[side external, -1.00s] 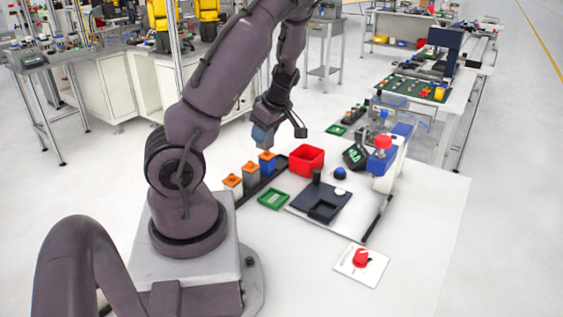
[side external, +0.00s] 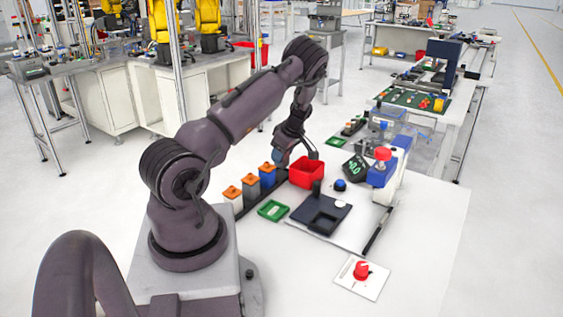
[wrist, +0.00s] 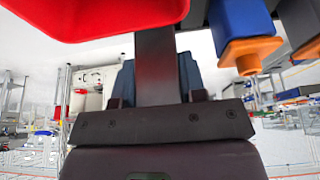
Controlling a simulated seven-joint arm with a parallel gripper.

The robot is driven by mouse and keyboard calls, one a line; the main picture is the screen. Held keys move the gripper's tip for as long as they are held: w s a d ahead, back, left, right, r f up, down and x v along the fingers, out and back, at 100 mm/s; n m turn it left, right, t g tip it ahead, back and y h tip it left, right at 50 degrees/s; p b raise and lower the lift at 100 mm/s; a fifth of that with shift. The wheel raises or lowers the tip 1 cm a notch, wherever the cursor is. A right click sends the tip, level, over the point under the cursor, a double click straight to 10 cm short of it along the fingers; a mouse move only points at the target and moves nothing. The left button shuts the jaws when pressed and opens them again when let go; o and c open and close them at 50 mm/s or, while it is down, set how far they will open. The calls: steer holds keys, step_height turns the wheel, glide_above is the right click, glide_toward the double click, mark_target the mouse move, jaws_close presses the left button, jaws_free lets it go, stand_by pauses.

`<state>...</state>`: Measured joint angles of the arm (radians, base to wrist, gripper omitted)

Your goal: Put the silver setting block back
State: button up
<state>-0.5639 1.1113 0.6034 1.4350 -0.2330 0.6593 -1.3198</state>
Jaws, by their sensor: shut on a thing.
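My gripper (side external: 280,159) is low over the far end of the dark rack (side external: 239,213), left of the red bin. In the wrist view my gripper (wrist: 158,78) is shut on a grey, shiny block with a red sheen, which I take as the silver setting block (wrist: 160,50). In the side view this block is mostly hidden. An orange-topped blue block (side external: 267,177) stands in the rack beside my gripper; it also shows in the wrist view (wrist: 236,20). I cannot tell whether the held block touches the rack.
Two more orange-topped blocks, a dark one (side external: 250,189) and a grey one (side external: 233,199), stand nearer in the rack. The red bin (side external: 307,173) is close on the right. A green tray (side external: 273,210), a dark fixture plate (side external: 338,216) and a press (side external: 384,177) stand nearby.

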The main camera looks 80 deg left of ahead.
steer(key=shift+f, duration=1.4)
steer(key=shift+f, duration=0.1)
steer(key=o, duration=1.2)
steer(key=shift+c, duration=0.2)
